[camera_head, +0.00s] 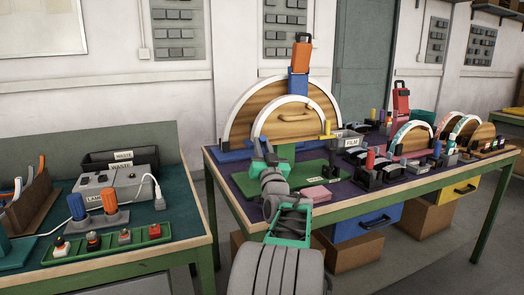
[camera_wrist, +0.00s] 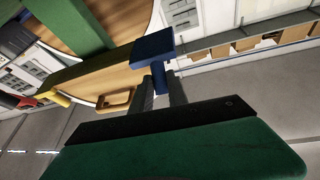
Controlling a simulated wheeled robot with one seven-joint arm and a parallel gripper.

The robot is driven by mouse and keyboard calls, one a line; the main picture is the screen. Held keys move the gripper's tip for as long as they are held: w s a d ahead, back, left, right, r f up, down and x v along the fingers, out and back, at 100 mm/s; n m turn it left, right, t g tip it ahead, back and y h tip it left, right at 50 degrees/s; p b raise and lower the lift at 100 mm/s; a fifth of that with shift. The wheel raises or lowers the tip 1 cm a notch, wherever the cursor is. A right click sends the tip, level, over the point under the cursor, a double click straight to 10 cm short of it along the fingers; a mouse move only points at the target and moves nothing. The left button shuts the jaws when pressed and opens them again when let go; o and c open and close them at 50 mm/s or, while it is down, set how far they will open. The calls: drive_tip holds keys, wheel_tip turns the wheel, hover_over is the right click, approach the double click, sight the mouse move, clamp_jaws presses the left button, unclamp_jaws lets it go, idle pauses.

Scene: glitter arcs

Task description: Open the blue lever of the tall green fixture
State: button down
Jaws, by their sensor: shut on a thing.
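The tall green fixture has a green post (camera_head: 286,152) on a flat green base (camera_head: 312,176), in front of the white-rimmed wooden arches on the purple-topped table. In the wrist view its green post (camera_wrist: 84,22) is at the upper left. The blue lever (camera_wrist: 153,48) has a flat blue head and a narrower blue stem. My gripper (camera_wrist: 162,88) is shut on the stem, one dark finger on each side, with the head beyond the fingertips. In the head view my gripper (camera_head: 264,152) is left of the post; the lever is not clearly visible there.
A wooden arch (camera_head: 305,115) with a handle stands close behind the fixture. A pink block (camera_head: 315,195) lies in front, and black holders (camera_head: 372,172) stand to the right. A separate bench (camera_head: 105,262) with orange and blue knobs is at the left.

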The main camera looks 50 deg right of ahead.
drive_tip(key=c, duration=1.3)
unclamp_jaws()
drive_tip(key=s+a+f, duration=0.2)
drive_tip(key=s+a, duration=0.9)
drive_tip(key=s, duration=0.1)
drive_tip(key=shift+s, duration=0.25)
drive_tip(key=shift+w, duration=0.1)
